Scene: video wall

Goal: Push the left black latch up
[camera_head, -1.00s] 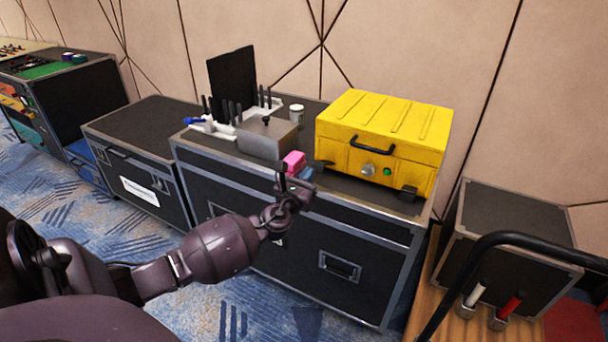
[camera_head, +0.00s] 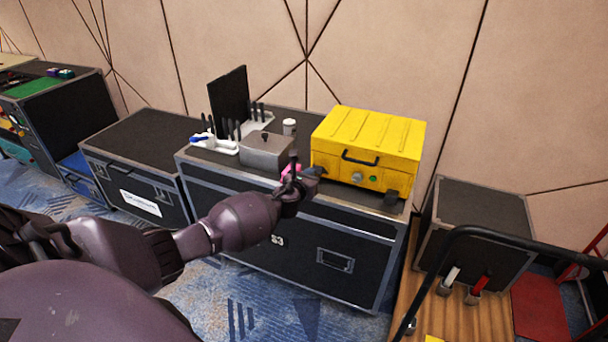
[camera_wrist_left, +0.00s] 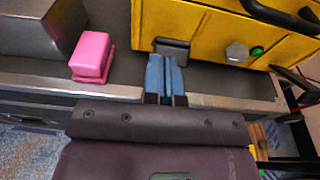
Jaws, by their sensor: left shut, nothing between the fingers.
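The yellow case (camera_head: 365,145) stands on a dark flight case and has a black handle, a grey knob and a green button on its front. Its left black latch (camera_wrist_left: 171,46) sits low on the front, just beyond my left fingertips in the left wrist view. In the head view, the latch (camera_head: 318,170) is partly behind my gripper. My left gripper (camera_wrist_left: 165,62) has blue fingers, shut and empty, pointing at the latch. I cannot tell whether they touch it. In the head view the gripper (camera_head: 304,176) is at the case's lower left corner. The right black latch (camera_head: 391,200) is clear of it.
A pink block (camera_wrist_left: 91,54) lies left of my fingers, near the flight case's front edge (camera_wrist_left: 225,101). A grey metal box (camera_head: 266,152) stands further left. A dark case (camera_head: 480,225) and a black rail (camera_head: 520,236) are at the right.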

